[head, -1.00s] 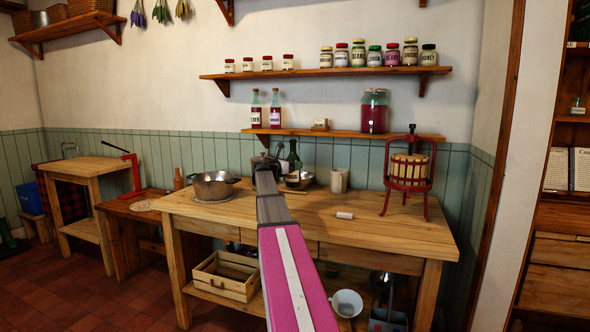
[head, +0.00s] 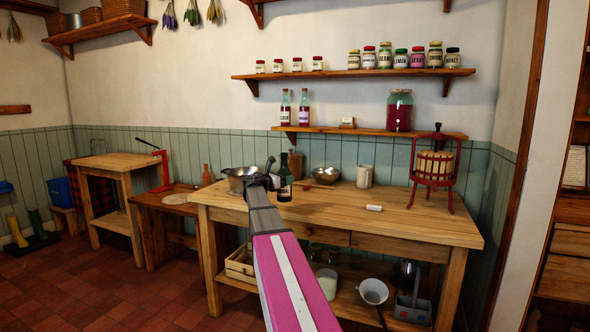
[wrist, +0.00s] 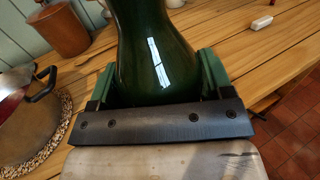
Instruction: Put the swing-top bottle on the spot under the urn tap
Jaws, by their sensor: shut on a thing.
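A dark green glass bottle (head: 286,190) is between the fingers of my gripper (head: 276,184), which is shut on it over the worktable. In the wrist view its green body (wrist: 155,60) fills the middle between the fingers (wrist: 155,90); its top is out of that view. I cannot tell whether its base touches the table. The urn (head: 400,110), a glass jar of red liquid, stands on the lower wall shelf, right of the gripper. Its tap is too small to see clearly, and I cannot make out a marked spot under it.
Bare tabletop lies at the middle front.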

